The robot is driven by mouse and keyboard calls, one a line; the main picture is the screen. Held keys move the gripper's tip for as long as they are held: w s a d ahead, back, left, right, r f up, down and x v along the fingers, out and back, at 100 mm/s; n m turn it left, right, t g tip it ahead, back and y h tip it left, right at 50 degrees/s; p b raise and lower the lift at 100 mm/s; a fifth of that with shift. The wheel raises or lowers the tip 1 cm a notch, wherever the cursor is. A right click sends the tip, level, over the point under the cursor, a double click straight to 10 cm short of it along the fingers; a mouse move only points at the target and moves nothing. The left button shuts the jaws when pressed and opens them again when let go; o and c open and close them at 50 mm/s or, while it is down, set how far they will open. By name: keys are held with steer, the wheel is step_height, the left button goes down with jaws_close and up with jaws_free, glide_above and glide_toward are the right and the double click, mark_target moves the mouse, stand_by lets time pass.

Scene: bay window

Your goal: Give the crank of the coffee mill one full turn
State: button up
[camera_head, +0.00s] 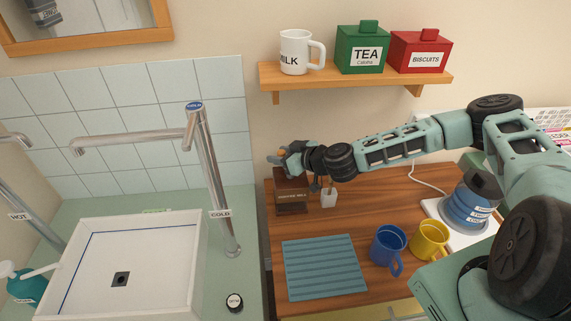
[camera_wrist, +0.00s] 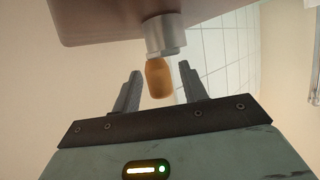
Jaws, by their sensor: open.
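The coffee mill (camera_head: 291,203) is a dark brown labelled box at the back left of the wooden counter. My gripper (camera_head: 280,158) is above it, and my gripper and wrist cover its top and most of the crank in the head view. In the wrist view, a wooden knob (camera_wrist: 158,80) hangs from a grey metal collar (camera_wrist: 163,35) and looks like the crank's handle. My open gripper (camera_wrist: 160,92) has one finger on each side of the knob, with gaps visible on both sides.
A wooden shelf (camera_head: 350,78) with a milk mug, tea tin and biscuit tin is above my arm. A blue striped mat (camera_head: 325,267), blue mug (camera_head: 388,246) and yellow mug (camera_head: 430,240) are in front. A tall cold tap (camera_head: 212,180) stands left.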

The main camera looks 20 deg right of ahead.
jaws_close()
steer(key=shift+d+r+m+t+h+p, duration=0.1)
steer(key=shift+m+t+h+p, duration=0.25)
steer(key=shift+h, duration=0.25)
steer(key=shift+d+m+h, duration=0.25)
steer(key=shift+m+h, duration=0.05)
steer(key=shift+m, duration=0.15)
steer(key=shift+p, duration=0.35)
steer(key=shift+d+m+t+h, duration=0.1)
steer(key=shift+m+t+h, duration=0.25)
steer(key=shift+m+h, duration=0.05)
steer(key=shift+d+m+h+p, duration=0.25)
steer(key=shift+m+h+p, duration=0.15)
